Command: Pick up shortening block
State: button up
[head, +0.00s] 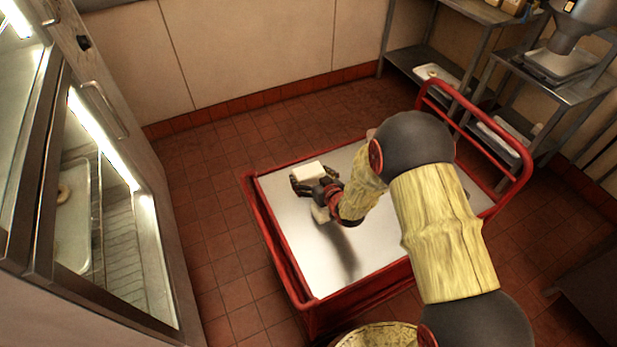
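A pale cream block (308,171), which looks like the shortening block, is at the far left part of a red-framed cart with a light metal deck (300,249). My gripper (307,182) is over the deck, with its dark fingers at the near side of this block and reaching toward its two sides. I cannot tell whether the fingers touch or grip it, or whether it rests on the deck. A second cream piece (320,214) shows just below my gripper, partly hidden by it.
The cart's red handle (478,128) rises at its right end. A glass-fronted cabinet (110,220) with lit shelves and trays stands at the left. Metal shelving and a machine (570,25) stand at the upper right. Tiled floor (215,165) is clear between cabinet and cart.

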jog(key=c, duration=1.1)
jog(key=shift+c, duration=0.2)
jog(key=shift+r, duration=0.2)
